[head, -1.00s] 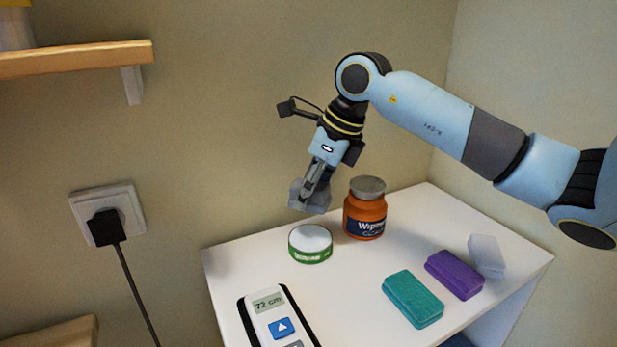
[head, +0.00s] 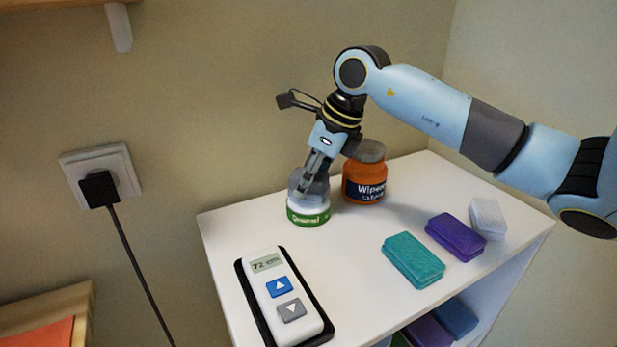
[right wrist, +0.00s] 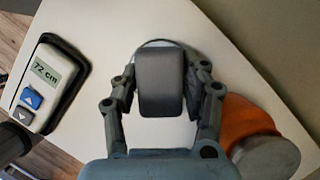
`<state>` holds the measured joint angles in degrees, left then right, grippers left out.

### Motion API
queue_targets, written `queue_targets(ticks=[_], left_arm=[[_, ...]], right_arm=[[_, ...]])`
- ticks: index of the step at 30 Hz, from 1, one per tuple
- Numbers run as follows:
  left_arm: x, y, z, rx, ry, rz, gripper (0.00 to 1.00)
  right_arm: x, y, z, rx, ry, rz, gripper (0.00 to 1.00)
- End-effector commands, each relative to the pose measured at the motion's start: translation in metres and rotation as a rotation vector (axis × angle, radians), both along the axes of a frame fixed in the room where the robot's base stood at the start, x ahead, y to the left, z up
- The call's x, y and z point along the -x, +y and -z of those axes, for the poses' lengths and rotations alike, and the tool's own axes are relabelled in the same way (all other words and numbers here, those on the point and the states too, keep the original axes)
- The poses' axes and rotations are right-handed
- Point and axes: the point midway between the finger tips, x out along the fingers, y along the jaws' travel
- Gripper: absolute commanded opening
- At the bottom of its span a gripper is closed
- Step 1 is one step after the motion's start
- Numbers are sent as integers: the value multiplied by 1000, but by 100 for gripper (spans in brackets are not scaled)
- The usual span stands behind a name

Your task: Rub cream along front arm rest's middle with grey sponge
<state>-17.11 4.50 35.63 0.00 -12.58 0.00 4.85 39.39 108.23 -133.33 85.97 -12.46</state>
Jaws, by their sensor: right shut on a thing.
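My right gripper (head: 314,176) is shut on the grey sponge (head: 309,186), which also shows between its fingers in the right wrist view (right wrist: 160,82). The sponge is right at the top of the round cream tin (head: 308,218), which is white with a green label band. Sponge and gripper hide much of the tin's top, so I cannot tell if they touch. In the right wrist view a thin part of the tin's rim (right wrist: 157,42) shows behind the sponge. No arm rest can be made out for certain. My left gripper is not in view.
An orange jar (head: 364,178) stands close right of the tin. Teal (head: 413,260), purple (head: 455,238) and white (head: 487,218) blocks lie at right on the white table top (head: 350,275). A "72 cm" handset (head: 284,300) lies front left. A wall socket (head: 99,176) has a cord.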

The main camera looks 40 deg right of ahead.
Motion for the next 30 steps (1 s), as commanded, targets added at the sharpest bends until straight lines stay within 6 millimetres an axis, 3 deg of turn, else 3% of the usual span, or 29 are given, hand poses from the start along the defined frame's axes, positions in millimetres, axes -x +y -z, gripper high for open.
queue_targets(ticks=[30], left_arm=[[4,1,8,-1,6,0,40]], right_arm=[[0,0,8,0,0,0,19]])
